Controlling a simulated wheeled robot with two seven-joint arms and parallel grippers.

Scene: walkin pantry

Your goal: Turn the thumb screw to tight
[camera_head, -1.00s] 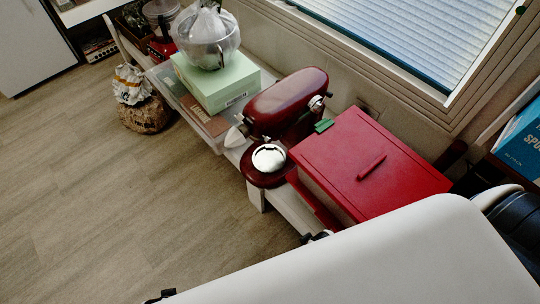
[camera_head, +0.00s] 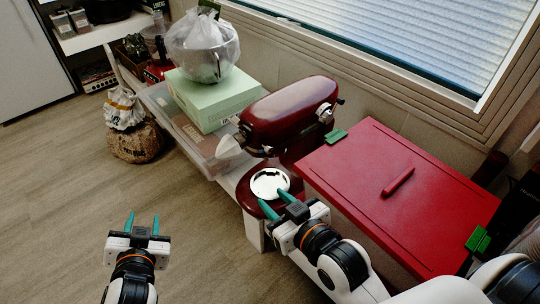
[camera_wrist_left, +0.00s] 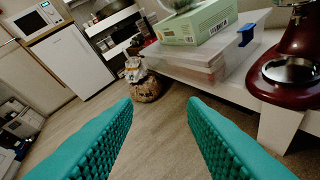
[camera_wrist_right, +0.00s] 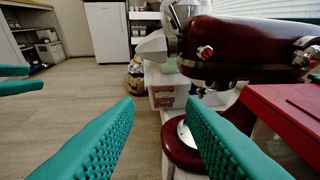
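A dark red stand mixer (camera_head: 290,112) stands on the low white bench, its head level above a round base with a shiny plate (camera_head: 269,183). In the right wrist view the mixer head (camera_wrist_right: 245,45) carries a small silver-and-red knob (camera_wrist_right: 205,52) and a larger silver fitting (camera_wrist_right: 306,55); I cannot tell which is the thumb screw. My right gripper (camera_head: 271,199) is open and empty, in front of the mixer base and below its head. My left gripper (camera_head: 142,220) is open and empty over the floor, left of the bench.
A red box (camera_head: 365,170) with a handle stands right of the mixer. A pale green box (camera_head: 208,100) with a bagged bowl (camera_head: 200,50) sits to its left on a clear bin (camera_head: 190,140). Sacks (camera_head: 133,140) lie on the floor. The floor at left is clear.

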